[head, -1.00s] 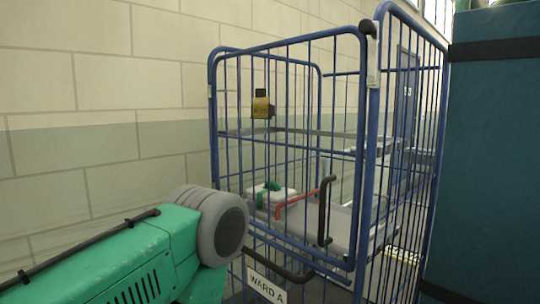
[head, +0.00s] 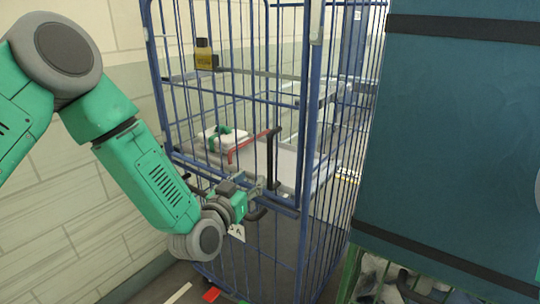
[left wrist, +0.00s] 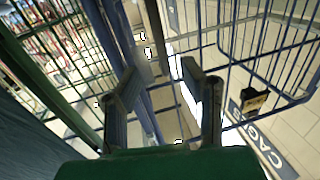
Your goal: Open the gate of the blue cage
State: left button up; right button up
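The blue cage (head: 311,115) stands in the middle of the head view, with its barred gate (head: 157,85) on the front left side. The gate looks closed against the corner post. An upright black handle (head: 270,150) is on the gate. My left gripper (head: 265,184) is at the foot of this handle, in front of the bars; I cannot tell whether it touches. In the left wrist view its two fingers (left wrist: 160,80) stand apart, with blurred bars beyond and nothing clearly held. My right gripper is not in view.
A large dark teal block (head: 455,130) with black straps stands close on the right. A tiled wall (head: 60,210) runs behind and left. Inside the cage are a white and green package (head: 222,138) and a red bar (head: 250,145).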

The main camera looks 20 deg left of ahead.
aim_at(269, 160)
pick_arm(q)
jog(key=w, duration=0.4)
jog(key=w+d+p, duration=0.1)
jog(key=w, duration=0.3)
jog(key=w+d, duration=0.1)
jog(key=w, duration=0.3)
jog(key=shift+w+f+p, duration=0.1)
jog(key=shift+p, duration=0.3)
grip_shut()
